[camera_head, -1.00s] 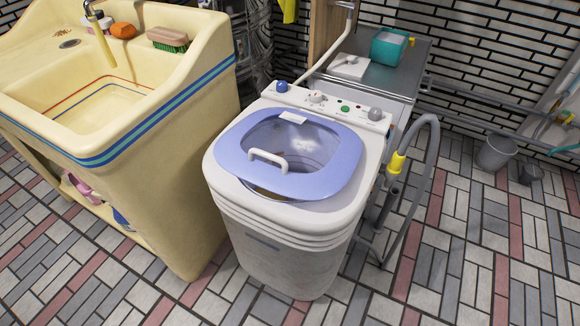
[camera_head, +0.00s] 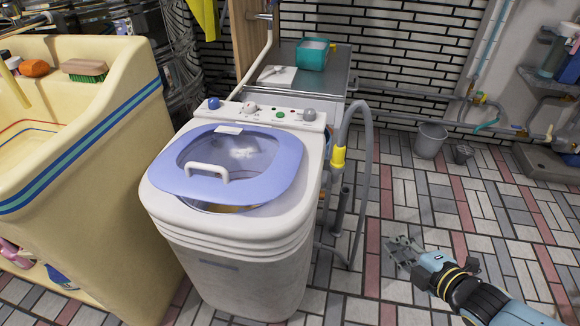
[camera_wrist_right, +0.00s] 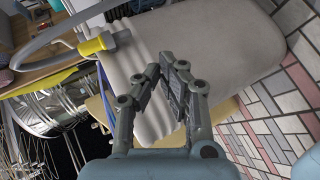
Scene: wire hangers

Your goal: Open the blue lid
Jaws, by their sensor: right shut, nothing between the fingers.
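The blue lid (camera_head: 288,162) lies over the top of the white washing machine (camera_head: 235,250), left of centre in the head view. It has a clear window and a white handle (camera_head: 207,167) near its front left. A narrow opening shows below its front edge. My right gripper (camera_head: 396,250) is low at the right, in front of the tiled floor and apart from the lid. In the right wrist view my right gripper (camera_wrist_right: 165,82) is shut and empty, with the machine's pale side (camera_wrist_right: 215,45) beyond it. The lid is not seen there. My left gripper is out of view.
A cream sink (camera_head: 110,190) stands close on the machine's left. A grey hose (camera_head: 367,190) with a yellow collar (camera_head: 338,157) hangs at its right. A metal table (camera_head: 325,82) stands behind. Open floor lies right, with a grey bucket (camera_head: 430,140) near the wall.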

